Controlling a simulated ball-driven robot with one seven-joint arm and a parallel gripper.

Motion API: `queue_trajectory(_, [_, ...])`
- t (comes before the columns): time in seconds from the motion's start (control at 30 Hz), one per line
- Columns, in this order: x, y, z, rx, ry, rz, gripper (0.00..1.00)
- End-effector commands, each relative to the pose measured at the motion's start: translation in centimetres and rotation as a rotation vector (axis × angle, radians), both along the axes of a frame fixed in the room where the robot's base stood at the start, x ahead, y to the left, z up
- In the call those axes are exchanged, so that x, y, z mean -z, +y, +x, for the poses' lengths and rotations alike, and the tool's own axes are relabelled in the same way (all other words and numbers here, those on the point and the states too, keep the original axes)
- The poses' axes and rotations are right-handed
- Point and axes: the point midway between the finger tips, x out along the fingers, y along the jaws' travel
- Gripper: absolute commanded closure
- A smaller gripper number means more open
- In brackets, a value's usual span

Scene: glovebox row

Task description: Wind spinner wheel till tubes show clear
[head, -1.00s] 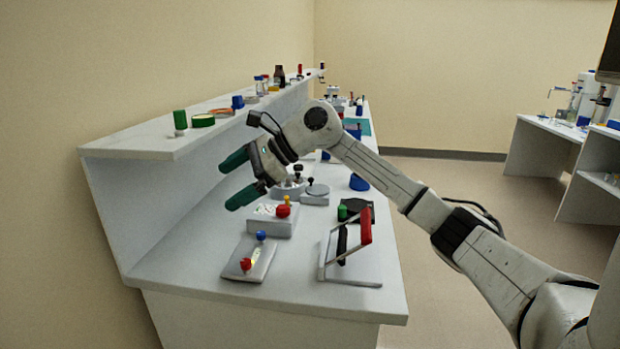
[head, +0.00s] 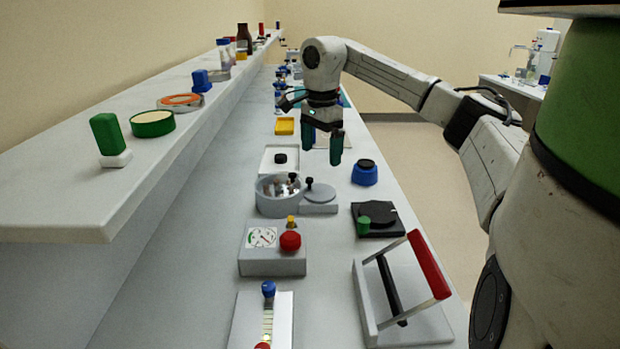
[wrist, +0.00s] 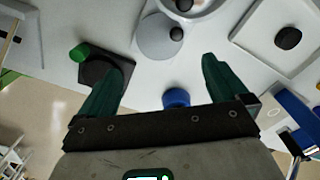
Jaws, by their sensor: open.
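A black turntable-like wheel on a square base (head: 389,214) with an upright green knob (head: 363,226) sits on the bench, right of centre. The wrist view shows its base (wrist: 98,72) and green knob (wrist: 80,52) near the left fingertip. A grey round bowl (head: 272,207) stands to its left, with small shapes inside that I cannot make out as tubes. A flat grey disc with a black knob (head: 318,197) lies beside the bowl. My gripper (head: 322,160) is open, empty and pointing down above the bench, beyond the wheel and apart from it.
A blue knob-like dome (head: 364,175) stands near the gripper. A gauge box with a red button (head: 272,259) and a red-handled frame (head: 400,300) are nearer. A shelf (head: 60,210) runs along the left. A bare bench strip lies beneath it.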

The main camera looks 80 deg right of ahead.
Motion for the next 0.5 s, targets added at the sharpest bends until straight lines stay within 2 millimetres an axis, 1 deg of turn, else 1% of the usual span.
queue_trajectory(0.17, [2.3, 0.1, -0.1, 0.0, 0.001, 0.004, 0.0])
queue_trajectory(0.3, [4.9, 0.1, 0.0, 0.0, 0.0, 0.005, 0.0])
queue_trajectory(0.5, [8.2, 0.1, 0.0, 0.0, -0.002, 0.004, 0.0])
